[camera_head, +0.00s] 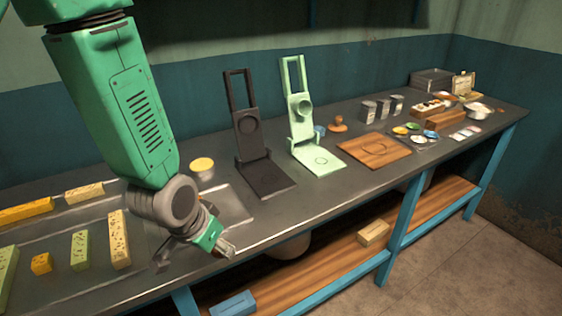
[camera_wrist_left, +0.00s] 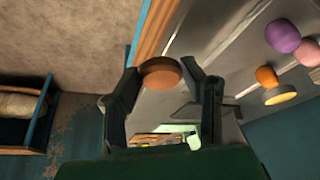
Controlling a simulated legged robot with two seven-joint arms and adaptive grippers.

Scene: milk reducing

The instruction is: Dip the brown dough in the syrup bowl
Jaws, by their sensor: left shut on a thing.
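My left gripper (camera_head: 222,248) is low over the table's front edge in the head view. In the left wrist view, my left gripper (camera_wrist_left: 163,85) is shut on the brown dough (camera_wrist_left: 161,70), a round, flat-sided brown piece between its fingertips. In the head view the dough is mostly hidden by the gripper. A small round container with a yellow top (camera_head: 202,165), possibly the syrup bowl, stands on the table behind the gripper and apart from it. A yellow-faced round container (camera_wrist_left: 280,95) also shows in the left wrist view. My right gripper is not in view.
Yellow and green bars (camera_head: 119,238) lie at the left. A dark press (camera_head: 263,178) and a light green press (camera_head: 318,160) stand open to the right, then a wooden board (camera_head: 375,150). In the wrist view, purple (camera_wrist_left: 282,36) and orange (camera_wrist_left: 266,76) balls show at the right.

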